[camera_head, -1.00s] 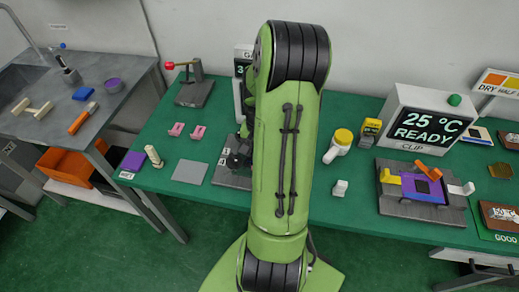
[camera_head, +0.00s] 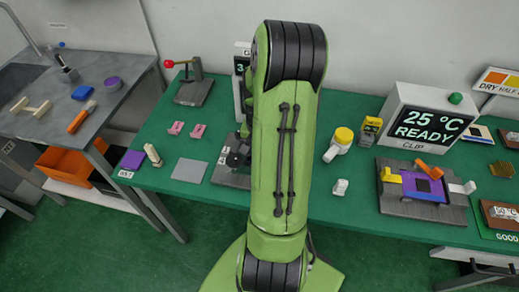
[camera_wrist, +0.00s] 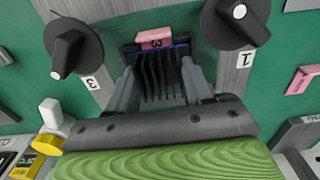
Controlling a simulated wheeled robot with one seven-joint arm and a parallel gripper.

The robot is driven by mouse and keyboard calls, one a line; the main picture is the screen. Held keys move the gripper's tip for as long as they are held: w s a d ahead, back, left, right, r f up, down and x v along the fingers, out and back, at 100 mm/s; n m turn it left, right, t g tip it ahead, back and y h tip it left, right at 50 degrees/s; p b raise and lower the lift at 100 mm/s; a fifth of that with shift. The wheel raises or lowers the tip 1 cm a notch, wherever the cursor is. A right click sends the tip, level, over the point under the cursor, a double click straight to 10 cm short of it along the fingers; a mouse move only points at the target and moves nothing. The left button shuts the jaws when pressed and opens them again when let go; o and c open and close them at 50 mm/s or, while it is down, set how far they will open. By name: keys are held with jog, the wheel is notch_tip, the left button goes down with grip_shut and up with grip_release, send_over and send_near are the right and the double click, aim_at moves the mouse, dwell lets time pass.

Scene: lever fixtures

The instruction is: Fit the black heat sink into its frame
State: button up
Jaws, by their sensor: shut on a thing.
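The black finned heat sink (camera_wrist: 160,80) is between the two grey fingers of my gripper (camera_wrist: 163,88) in the wrist view; the gripper is shut on it. The heat sink is at a dark, blue-edged frame (camera_wrist: 127,50) on a grey fixture plate (camera_wrist: 110,78). I cannot tell how deep it sits. A pink piece marked 3 (camera_wrist: 155,39) is at the far edge of the frame. Black knobs, marked 3 (camera_wrist: 73,47) and 1 (camera_wrist: 238,18), flank it. In the head view my arm hides the gripper, heat sink and frame.
A fixture with a purple board (camera_head: 408,184) and coloured levers stands at right, below a 25 °C READY display (camera_head: 422,127). A yellow-capped white bottle (camera_head: 340,145) and small white block (camera_head: 340,187) stand right of my arm. Two pink pieces (camera_head: 176,128) and a grey plate (camera_head: 189,170) lie left.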

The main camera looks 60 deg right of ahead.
jog(key=shift+f+b, duration=0.35)
jog(key=shift+f, duration=0.15)
jog(key=o, duration=1.2)
jog(key=shift+o, duration=0.2)
notch_tip(320, 180, up, 16)
jog(key=p, duration=0.4)
jog(key=shift+f, duration=0.15)
